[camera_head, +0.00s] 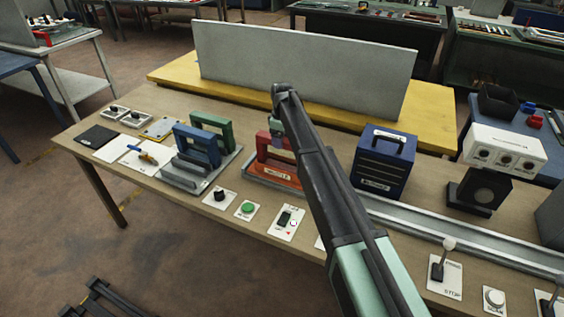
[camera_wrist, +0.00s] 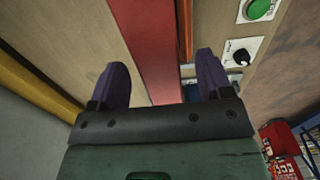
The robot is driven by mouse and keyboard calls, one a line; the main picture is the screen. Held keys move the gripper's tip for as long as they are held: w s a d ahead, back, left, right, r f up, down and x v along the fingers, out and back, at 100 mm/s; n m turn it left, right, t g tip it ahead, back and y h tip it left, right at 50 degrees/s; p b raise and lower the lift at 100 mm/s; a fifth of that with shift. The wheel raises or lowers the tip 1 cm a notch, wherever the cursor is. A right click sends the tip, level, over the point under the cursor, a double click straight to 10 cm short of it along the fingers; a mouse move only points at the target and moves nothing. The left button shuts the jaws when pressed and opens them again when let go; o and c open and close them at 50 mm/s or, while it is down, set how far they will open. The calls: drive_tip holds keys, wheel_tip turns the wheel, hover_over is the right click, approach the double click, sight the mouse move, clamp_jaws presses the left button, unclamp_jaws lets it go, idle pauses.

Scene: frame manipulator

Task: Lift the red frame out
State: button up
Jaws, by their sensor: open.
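The red frame (camera_head: 264,151) stands upright on the work table, with a red base and a white label at its front; my arm hides its right part. In the wrist view its red bar (camera_wrist: 152,40) runs down the picture between my two purple fingers. My gripper (camera_head: 277,142) is at the top of the frame in the head view, small and partly hidden. In the wrist view my gripper (camera_wrist: 162,78) has its fingers apart, one on each side of the bar. I cannot tell whether either finger touches it.
A blue frame (camera_head: 197,146) and a green frame (camera_head: 212,130) stand in a grey rack to the left. A blue box (camera_head: 383,158) with a handle stands to the right. A grey panel (camera_head: 300,65) rises behind. Button and switch plates, including a green button (camera_head: 247,208), line the front edge.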

sight(282, 156)
wheel_tip(282, 156, down, 4)
drive_tip(key=shift+w+a+r+b, duration=0.1)
drive_tip(key=shift+r+b, duration=0.05)
drive_tip(key=shift+b, duration=0.9)
drive_tip(key=shift+r, duration=0.25)
clamp_jaws()
